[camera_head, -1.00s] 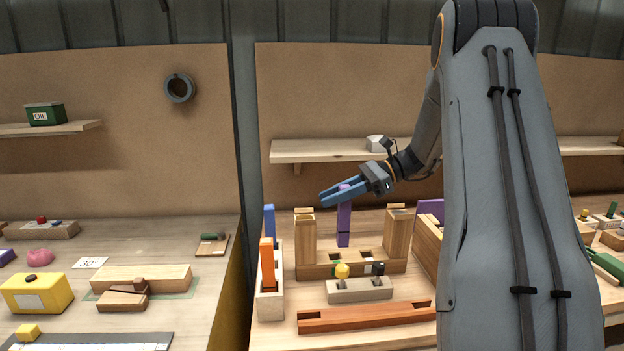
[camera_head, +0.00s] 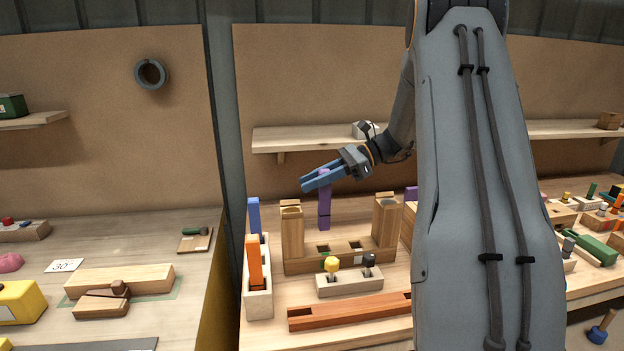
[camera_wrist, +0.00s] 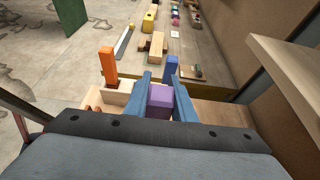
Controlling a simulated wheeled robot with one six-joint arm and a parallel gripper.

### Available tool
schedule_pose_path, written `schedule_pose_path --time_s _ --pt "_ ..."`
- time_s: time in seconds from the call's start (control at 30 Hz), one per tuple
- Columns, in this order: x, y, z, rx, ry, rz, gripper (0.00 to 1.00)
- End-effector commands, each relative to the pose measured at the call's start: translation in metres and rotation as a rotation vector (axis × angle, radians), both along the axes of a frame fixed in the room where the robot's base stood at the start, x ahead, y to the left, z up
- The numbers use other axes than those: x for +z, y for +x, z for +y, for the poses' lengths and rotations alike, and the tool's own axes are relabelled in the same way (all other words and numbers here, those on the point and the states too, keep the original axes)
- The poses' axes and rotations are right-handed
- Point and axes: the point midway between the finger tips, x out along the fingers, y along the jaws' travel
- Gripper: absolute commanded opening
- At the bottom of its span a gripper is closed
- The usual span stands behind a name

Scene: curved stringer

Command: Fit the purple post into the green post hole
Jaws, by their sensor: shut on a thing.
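The purple post (camera_head: 324,206) is upright in my gripper (camera_head: 312,182), whose blue jaws are shut on its upper part. In the wrist view the post (camera_wrist: 160,100) sits between the two jaws (camera_wrist: 160,88). The wooden base (camera_head: 300,266) stands in front of the post and has two square holes between two tall wooden end blocks. A small green mark shows near the left hole (camera_head: 323,248), partly hidden by a yellow knob. The post's lower end shows above and behind this hole in the picture, apart from it.
Tall end blocks (camera_head: 292,232) (camera_head: 386,222) flank the holes. A pale block with yellow and dark knobs (camera_head: 350,285) and an orange-brown beam (camera_head: 345,312) lie in front. An orange post (camera_head: 254,262) and a blue post (camera_head: 253,215) stand at left. A shelf (camera_head: 310,138) is behind.

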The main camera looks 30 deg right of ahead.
Motion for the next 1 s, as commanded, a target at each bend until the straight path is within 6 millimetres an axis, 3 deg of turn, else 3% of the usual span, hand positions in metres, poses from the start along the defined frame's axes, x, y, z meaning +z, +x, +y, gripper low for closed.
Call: schedule_pose_path --time_s 0.53,1.0 --pt "-0.049 0.0 0.0 0.0 0.001 0.003 0.0" --pt "-0.055 0.0 0.0 0.0 0.001 0.002 0.0"
